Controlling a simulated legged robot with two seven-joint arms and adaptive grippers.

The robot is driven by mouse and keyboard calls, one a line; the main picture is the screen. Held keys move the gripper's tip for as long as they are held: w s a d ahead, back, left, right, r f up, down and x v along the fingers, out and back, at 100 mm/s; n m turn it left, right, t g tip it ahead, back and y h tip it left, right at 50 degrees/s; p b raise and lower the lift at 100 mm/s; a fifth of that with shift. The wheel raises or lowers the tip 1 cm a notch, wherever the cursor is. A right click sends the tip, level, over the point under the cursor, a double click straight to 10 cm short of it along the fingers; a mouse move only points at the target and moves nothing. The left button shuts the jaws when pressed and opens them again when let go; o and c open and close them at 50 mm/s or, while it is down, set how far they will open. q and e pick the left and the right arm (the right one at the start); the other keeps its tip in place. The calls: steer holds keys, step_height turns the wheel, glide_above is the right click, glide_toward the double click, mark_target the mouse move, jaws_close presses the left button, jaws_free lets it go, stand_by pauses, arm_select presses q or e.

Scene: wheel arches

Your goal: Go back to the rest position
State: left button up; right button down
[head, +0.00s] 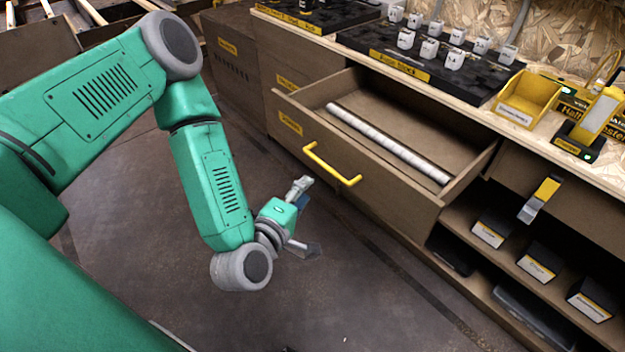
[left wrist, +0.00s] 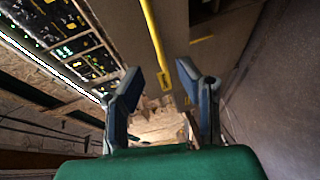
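My left gripper (head: 308,217) hangs over the floor in the head view, in front of and below the yellow handle (head: 332,165) of an open drawer (head: 370,162). Its two fingers are spread apart with nothing between them. The left wrist view shows the same open gripper (left wrist: 158,80), with a yellow bar (left wrist: 155,45) beyond the fingers. The gripper looks apart from the handle. My left arm is bent at the elbow, coming in from the left. My right gripper is in neither view.
The drawer sticks out of the workbench and holds a long pale rod (head: 388,142). On the bench top stand a yellow bin (head: 527,98) and a black tray (head: 375,48) of small white pieces. Shelves with dark boxes (head: 540,262) are at lower right. The grey floor (head: 350,300) is clear.

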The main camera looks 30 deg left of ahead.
arm_select(q)
steer(key=shift+s+r, duration=0.1)
steer(key=shift+s, duration=0.25)
steer(key=s+d+f+m+g+h+p, duration=0.45)
steer(key=s+m+g, duration=0.4)
steer(key=m, duration=0.25)
steer(key=s+a+m+g+y+p, duration=0.3)
steer(key=s+a+m+g, duration=0.3)
steer(key=s, duration=0.7)
steer(key=shift+s+a+f+m+g+y+p, duration=0.15)
steer(key=shift+s+a+m+g+y+p, duration=0.2)
steer(key=shift+a+m+p, duration=0.5)
steer(key=shift+w+a, duration=0.15)
